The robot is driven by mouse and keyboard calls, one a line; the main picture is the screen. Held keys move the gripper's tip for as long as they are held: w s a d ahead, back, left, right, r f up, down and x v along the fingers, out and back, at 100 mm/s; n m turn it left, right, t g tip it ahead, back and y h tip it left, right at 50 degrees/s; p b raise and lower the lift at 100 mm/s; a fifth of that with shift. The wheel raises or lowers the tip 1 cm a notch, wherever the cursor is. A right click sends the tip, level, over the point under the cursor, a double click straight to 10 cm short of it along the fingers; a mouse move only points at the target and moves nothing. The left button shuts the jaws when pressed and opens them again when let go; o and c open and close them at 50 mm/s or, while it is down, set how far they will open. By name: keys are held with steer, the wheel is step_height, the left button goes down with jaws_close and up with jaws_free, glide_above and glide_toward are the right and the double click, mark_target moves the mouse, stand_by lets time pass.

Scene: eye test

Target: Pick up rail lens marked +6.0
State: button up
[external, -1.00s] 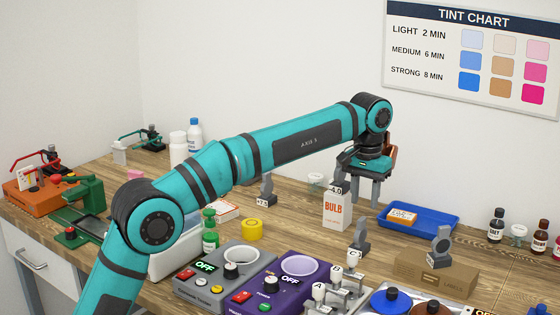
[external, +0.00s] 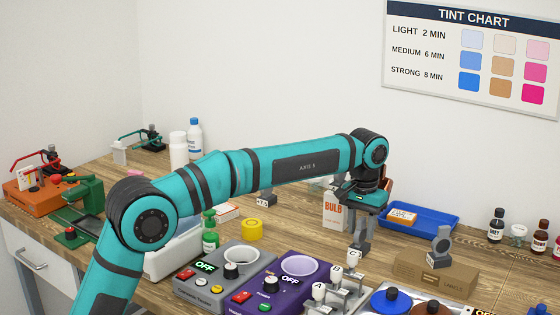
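A grey rail lens (external: 358,246) stands on the table beyond the purple unit, in the external view. The mark on its base is too small to read. My gripper (external: 362,228) points down right over it, with the fingers at the lens's upper part. The fingers and lens overlap, so I cannot tell whether they touch or whether the gripper is open. Another grey lens (external: 441,240) stands on a cardboard box (external: 415,265) to the right.
A white BULB box (external: 333,213) stands close to the left of my gripper. A blue tray (external: 440,223) lies behind to the right. The purple unit (external: 300,290), grey unit (external: 222,288) and white-topped levers (external: 335,274) crowd the front. Small bottles (external: 496,226) stand at right.

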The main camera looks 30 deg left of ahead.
jaws_close()
